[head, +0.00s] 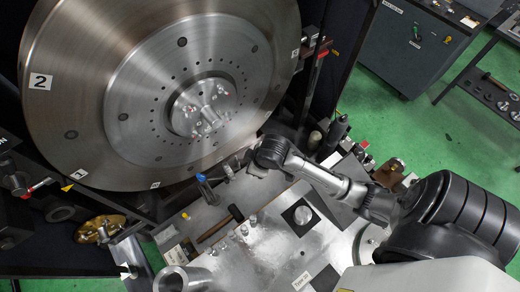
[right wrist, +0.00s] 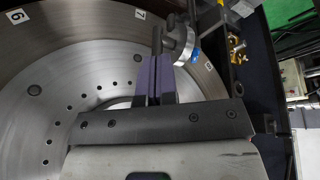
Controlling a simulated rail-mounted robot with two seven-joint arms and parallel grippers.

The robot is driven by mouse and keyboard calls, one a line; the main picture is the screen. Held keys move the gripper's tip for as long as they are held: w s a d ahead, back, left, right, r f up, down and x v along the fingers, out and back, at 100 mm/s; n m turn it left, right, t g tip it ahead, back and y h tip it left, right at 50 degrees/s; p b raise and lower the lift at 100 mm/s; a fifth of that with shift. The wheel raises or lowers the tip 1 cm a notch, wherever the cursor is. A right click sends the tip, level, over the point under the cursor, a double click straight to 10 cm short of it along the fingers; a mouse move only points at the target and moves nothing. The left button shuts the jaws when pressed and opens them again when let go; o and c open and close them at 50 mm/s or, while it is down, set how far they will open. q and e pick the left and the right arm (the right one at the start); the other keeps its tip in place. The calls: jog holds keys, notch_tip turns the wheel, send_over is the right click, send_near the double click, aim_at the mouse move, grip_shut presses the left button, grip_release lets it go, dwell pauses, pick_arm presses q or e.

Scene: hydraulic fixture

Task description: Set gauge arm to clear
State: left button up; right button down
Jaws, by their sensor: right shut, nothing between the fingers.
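A grey gauge-like part with a round dial and a blue mark (right wrist: 184,45) sits just beyond my right fingertips in the right wrist view. I take it to be the gauge arm, with a dark rod beside it. My right gripper (right wrist: 160,60) is shut with its purple-grey fingers together and nothing between them. Its tips are close to the dark rod; I cannot tell whether they touch. In the head view my right gripper (head: 240,161) is small, by the lower right rim of the large disc (head: 75,125). The gauge arm is hard to make out there. My left gripper is not in view.
A grey cabinet (head: 415,45) stands at the upper right on the green floor.

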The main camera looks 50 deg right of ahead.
jog(key=shift+w+d+f+n+g+y+b, duration=0.75)
jog(key=shift+w+d+f+n+g+y, duration=0.6)
jog(key=shift+w+d+y, duration=2.85)
jog(key=a+f+h+p, duration=0.1)
jog(key=a+f+p, duration=0.1)
jog(key=a+f, duration=0.4)
jog(key=shift+s+f+h, duration=0.25)
jog(key=shift+f+h, duration=0.1)
jog(key=shift+h, duration=0.05)
jog(key=shift+a+g, duration=0.1)
jog(key=shift+g, duration=0.15)
